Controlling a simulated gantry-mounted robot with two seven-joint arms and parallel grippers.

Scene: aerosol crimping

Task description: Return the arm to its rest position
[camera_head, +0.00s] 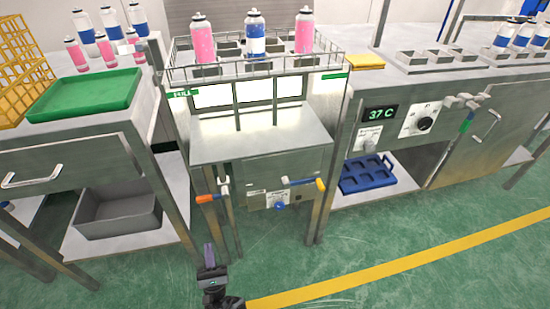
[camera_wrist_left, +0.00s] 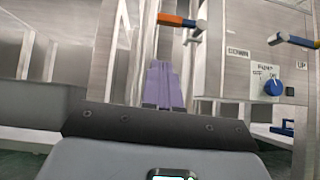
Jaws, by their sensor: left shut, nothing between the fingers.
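My left gripper (camera_head: 209,254) shows at the bottom of the head view, in front of the middle station and above the green floor. Its purple fingers are together and empty. In the left wrist view the shut fingers (camera_wrist_left: 162,85) point at the station's front, a little below and left of an orange-tipped lever (camera_wrist_left: 178,20). The fingers look apart from the lever, which also shows in the head view (camera_head: 207,198). My right gripper is in neither view.
The middle station holds a wire-railed rack (camera_head: 178,76) with two pink cans and a blue-and-white can. A blue knob (camera_head: 280,206) and a yellow-tipped lever (camera_head: 320,184) are on its front. A left bench carries a green tray (camera_head: 85,95). Open floor (camera_head: 360,280) lies at front right.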

